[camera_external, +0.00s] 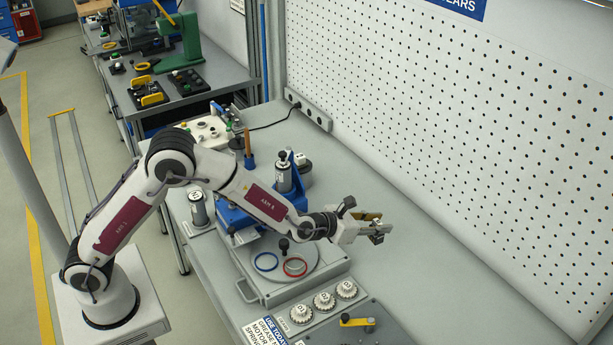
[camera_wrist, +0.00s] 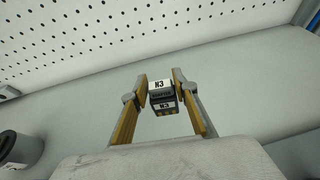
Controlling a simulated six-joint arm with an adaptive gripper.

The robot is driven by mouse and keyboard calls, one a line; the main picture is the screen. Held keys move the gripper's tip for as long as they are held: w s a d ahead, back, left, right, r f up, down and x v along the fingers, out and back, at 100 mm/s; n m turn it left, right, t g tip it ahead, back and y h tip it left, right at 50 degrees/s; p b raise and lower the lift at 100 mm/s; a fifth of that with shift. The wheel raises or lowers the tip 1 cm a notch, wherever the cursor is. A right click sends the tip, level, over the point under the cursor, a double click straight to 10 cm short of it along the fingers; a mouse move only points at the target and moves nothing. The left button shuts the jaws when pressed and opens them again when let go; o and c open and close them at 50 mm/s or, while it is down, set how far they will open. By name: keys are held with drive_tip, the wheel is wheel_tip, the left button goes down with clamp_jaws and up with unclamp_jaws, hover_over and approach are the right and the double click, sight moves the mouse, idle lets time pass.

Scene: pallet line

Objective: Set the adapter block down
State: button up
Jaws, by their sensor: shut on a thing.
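The adapter block (camera_wrist: 163,97) is a small dark block with white labels reading N3, seen in the wrist view. My gripper (camera_wrist: 160,88) is shut on it, with the block between the two fingertips. In the external view my gripper (camera_external: 377,229) is stretched out over the right part of the grey bench (camera_external: 415,262), near the pegboard. The block is too small to make out clearly there. The wrist view shows bare grey bench beyond the block, and I cannot tell how high the block is above it.
A white pegboard (camera_external: 470,110) stands along the bench's back edge. A round plate (camera_external: 270,279) with a blue ring and a red ring is left of my gripper. Several numbered white gears (camera_external: 324,301) and a yellow-handled tool (camera_external: 357,321) lie in front. Bench right of these is clear.

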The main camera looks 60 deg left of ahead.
drive_tip(key=w+a+r+n+y, duration=0.1)
drive_tip(key=w+a+n+y, duration=0.1)
drive_tip(key=a, duration=0.4)
drive_tip(key=w+a+n+y, duration=0.3)
drive_tip(key=w+a+y, duration=0.1)
drive_tip(key=a, duration=0.2)
drive_tip(key=shift+r+n+g+y, duration=0.3)
drive_tip(key=shift+r+g, duration=0.1)
drive_tip(key=shift+w+f, duration=0.1)
drive_tip(key=shift+f, duration=0.05)
wheel_tip(320, 180, down, 6)
idle(0.5)
drive_tip(key=shift+f, duration=1.9)
drive_tip(key=shift+f, duration=0.1)
